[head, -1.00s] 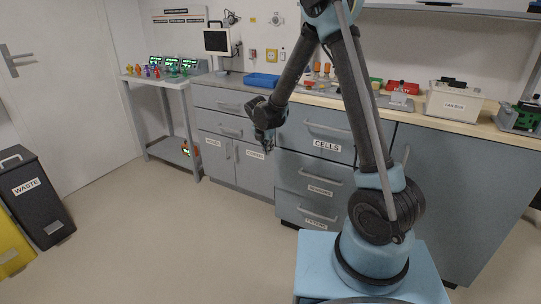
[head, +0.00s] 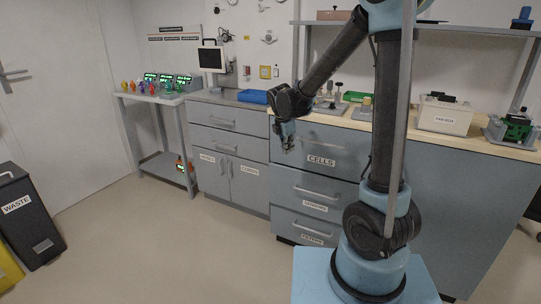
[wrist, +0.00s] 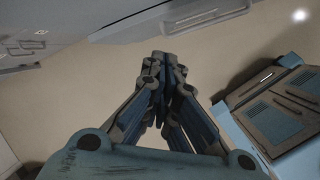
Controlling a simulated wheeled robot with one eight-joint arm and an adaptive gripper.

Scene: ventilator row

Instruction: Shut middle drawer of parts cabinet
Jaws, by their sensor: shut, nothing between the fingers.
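The parts cabinet (head: 283,183) stands under the wooden worktop, with three grey drawers stacked on its left side. The middle drawer (head: 338,193) has a bar handle and a label below it. It looks roughly in line with the drawers above and below; I cannot tell whether a small gap is left. My gripper (head: 288,146) points down in front of the top drawer, labelled CELLS (head: 321,161), above the middle drawer. Its fingers are shut and empty; in the wrist view the fingertips (wrist: 165,62) meet over bare floor.
The bottom drawer (head: 290,224) sits just above the floor. A grey cabinet with two doors (head: 247,184) adjoins on the left. A white box (head: 446,114) stands on the worktop. The floor (head: 170,245) left of my base is clear, with a black waste bin (head: 28,215) at far left.

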